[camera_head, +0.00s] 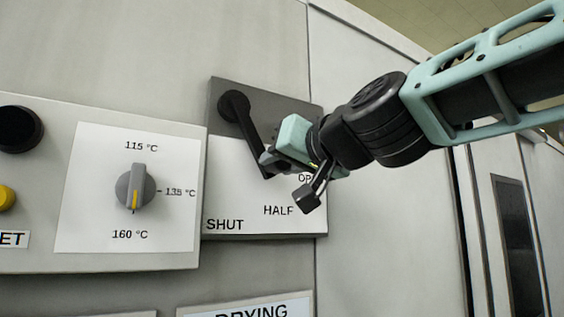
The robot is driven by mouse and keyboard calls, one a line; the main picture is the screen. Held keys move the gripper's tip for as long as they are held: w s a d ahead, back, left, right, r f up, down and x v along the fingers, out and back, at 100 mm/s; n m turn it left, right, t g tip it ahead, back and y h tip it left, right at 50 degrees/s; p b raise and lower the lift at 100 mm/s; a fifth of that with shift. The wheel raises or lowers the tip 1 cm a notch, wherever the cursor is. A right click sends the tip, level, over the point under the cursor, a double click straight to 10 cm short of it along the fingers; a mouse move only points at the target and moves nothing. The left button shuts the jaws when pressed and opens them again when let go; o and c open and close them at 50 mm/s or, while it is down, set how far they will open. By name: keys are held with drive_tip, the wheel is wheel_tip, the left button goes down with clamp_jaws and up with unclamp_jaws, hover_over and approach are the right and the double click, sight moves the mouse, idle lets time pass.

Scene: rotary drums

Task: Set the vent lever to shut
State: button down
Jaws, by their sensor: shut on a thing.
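The vent lever (249,132) is a black arm on a grey and white panel (240,190). Its round pivot is at the panel's upper left, and the arm slants down and right, roughly toward the word HALF. The panel reads SHUT at lower left, HALF to the right of it, and a partly covered word starting with OP higher at right. My gripper (286,180) comes in from the right and is shut on the lever's lower end.
To the left is a temperature panel (85,190) with a grey rotary knob (135,188) whose yellow mark points down near 160 °C. A black button (20,129) and a yellow button (6,197) are at far left. A DRYING sign (250,308) is below. The wall right of the lever panel is bare.

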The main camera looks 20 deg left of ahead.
drive_tip(key=s+a+f+m+p, duration=0.1)
drive_tip(key=s+a+m+p, duration=0.2)
drive_tip(key=s+a+m, duration=0.1)
drive_tip(key=shift+s+a+f+m+p, duration=0.15)
drive_tip(key=shift+s+f+m+p, duration=0.35)
drive_tip(key=shift+m, duration=0.6)
drive_tip(key=c, duration=1)
unclamp_jaws()
drive_tip(key=shift+s+r, duration=0.1)
drive_tip(key=shift+p+v, duration=2.25)
drive_tip(key=shift+v, duration=6.4)
